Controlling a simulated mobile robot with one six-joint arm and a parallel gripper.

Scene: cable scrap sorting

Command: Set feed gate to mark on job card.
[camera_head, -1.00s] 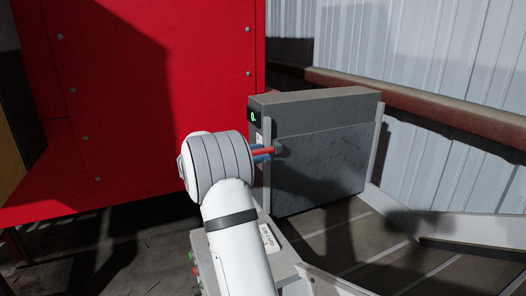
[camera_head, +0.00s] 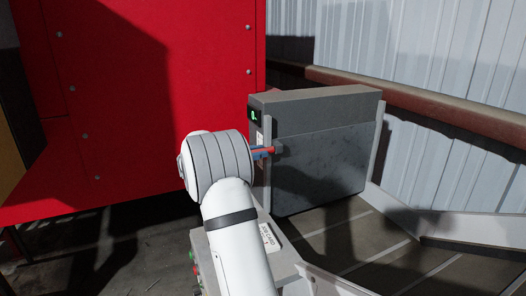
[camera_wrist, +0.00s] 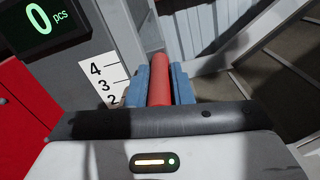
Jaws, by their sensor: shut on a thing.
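The feed gate (camera_head: 322,165) is a dark grey upright panel in a grey frame at the head of the chute. Its red handle (camera_wrist: 159,82) sticks out toward me. My gripper (camera_head: 262,152) has blue fingers shut on this handle, one on each side, as the wrist view (camera_wrist: 159,76) shows. A white scale (camera_wrist: 102,78) with 4, 3 and 2 visible stands left of the fingers; its lower part is hidden by my gripper body. The job card (camera_head: 268,237) is a white label on the chute's near side; its mark is too small to read.
A display (camera_wrist: 45,20) on the gate housing reads 0 pcs. A large red machine (camera_head: 150,100) stands at the left. A panel with coloured buttons (camera_head: 195,268) is partly behind my arm. The chute floor (camera_head: 350,235) is bare at the right, below a corrugated wall.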

